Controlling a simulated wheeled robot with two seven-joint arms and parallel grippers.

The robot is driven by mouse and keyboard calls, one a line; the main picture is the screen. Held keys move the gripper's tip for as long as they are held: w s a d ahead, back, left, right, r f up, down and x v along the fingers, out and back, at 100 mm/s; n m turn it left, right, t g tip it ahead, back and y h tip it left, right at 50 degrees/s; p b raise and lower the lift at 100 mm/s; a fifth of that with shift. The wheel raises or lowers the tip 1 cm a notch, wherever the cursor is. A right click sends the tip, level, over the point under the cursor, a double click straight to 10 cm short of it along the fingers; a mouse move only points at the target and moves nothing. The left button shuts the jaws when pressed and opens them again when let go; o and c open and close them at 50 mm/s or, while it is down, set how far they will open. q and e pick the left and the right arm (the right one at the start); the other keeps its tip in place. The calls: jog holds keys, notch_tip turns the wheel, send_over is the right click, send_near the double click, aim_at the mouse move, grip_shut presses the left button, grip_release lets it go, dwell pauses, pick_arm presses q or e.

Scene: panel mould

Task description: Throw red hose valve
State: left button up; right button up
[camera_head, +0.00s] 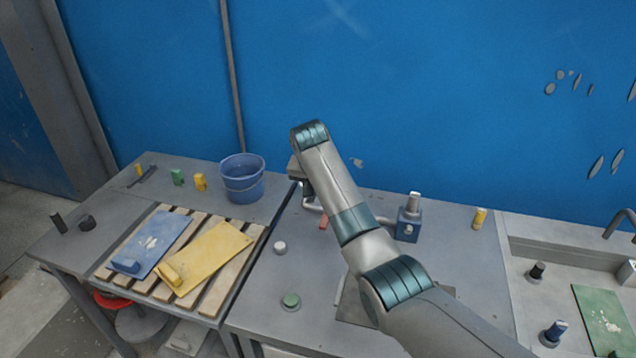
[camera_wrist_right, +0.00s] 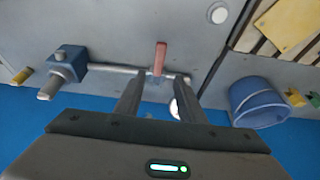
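The red valve lever (camera_wrist_right: 160,57) sits on a grey pipe (camera_wrist_right: 120,69) on the bench in the right wrist view. In the head view only a small part of the red lever (camera_head: 323,223) shows beside my right arm, which hides most of the pipe. My right gripper (camera_wrist_right: 157,88) is open and empty, its two fingers apart. The lever lies beyond the fingertips, between them in the picture; I cannot tell the exact gap. In the head view my forearm hides most of this gripper. My left gripper is not in view.
A blue block with a grey knob (camera_head: 409,222) stands at the pipe's right end. A blue bucket (camera_head: 242,179) stands at the back left. A wooden slatted rack (camera_head: 200,291) holds a blue board and a yellow board. A blue wall (camera_head: 450,90) rises behind the bench.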

jog(key=b+v, duration=0.1)
jog(key=v, duration=0.7)
jog(key=shift+b, duration=0.35)
